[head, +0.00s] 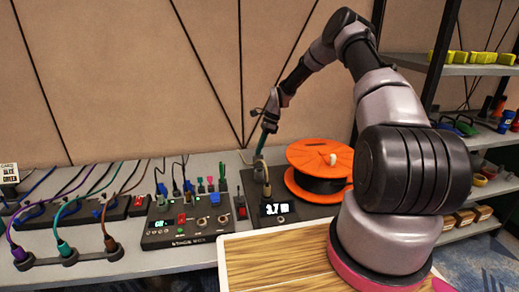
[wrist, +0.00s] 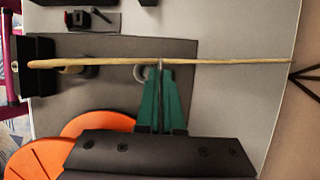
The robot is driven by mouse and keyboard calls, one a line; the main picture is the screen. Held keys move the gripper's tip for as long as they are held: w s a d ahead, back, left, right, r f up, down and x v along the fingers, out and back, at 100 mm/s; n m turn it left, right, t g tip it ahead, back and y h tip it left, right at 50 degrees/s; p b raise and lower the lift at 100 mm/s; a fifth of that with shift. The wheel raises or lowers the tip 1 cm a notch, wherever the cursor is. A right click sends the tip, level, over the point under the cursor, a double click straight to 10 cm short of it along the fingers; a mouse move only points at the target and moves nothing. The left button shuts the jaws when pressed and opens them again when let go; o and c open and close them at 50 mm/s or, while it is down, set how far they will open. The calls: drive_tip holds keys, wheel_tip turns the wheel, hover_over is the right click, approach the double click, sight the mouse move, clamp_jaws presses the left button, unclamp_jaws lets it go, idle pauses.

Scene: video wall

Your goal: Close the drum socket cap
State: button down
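The drum unit is a dark base (head: 290,212) with a lit display and an orange cable drum (head: 320,158) beside it. My gripper (head: 262,152) reaches down over the base's back left part, left of the drum. In the wrist view its green fingers (wrist: 160,72) lie close together, with no clear gap at the tips. A beige cable (wrist: 100,63) runs across just beyond the tips; I cannot tell whether they touch it. A pale ring (wrist: 141,73), possibly the socket or its cap, shows partly behind the fingers. The cap's position is unclear.
A control box (head: 182,222) with knobs and plugs stands left of the drum unit. Coloured cables with round connectors (head: 68,254) lie farther left. A wooden board (head: 280,262) is in front. Shelves (head: 470,70) stand at right, and the wall is close behind.

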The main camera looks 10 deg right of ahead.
idle(0.9)
drive_tip(key=shift+s+d+r+t, duration=0.1)
drive_tip(key=shift+s+t, duration=0.5)
drive_tip(key=shift+t, duration=0.2)
drive_tip(key=s+f+n+t, duration=0.1)
drive_tip(key=s+t, duration=0.1)
drive_tip(key=t, duration=0.1)
drive_tip(key=s+f+t, duration=0.2)
drive_tip(key=t, duration=0.2)
drive_tip(key=s+f+n+t, duration=0.1)
drive_tip(key=s+t, duration=0.2)
drive_tip(key=shift+s+f+n+t+y, duration=0.1)
drive_tip(key=shift+f+n+t+y, duration=0.05)
drive_tip(key=shift+n+t+y, duration=0.15)
drive_tip(key=shift+s+f+n+t+y, duration=0.25)
drive_tip(key=shift+f+t, duration=0.3)
drive_tip(key=shift+t, duration=0.3)
drive_tip(key=shift+s+f+n+t+y, duration=0.2)
drive_tip(key=shift+f+t, duration=0.3)
drive_tip(key=shift+t, duration=0.35)
drive_tip(key=shift+w, duration=0.1)
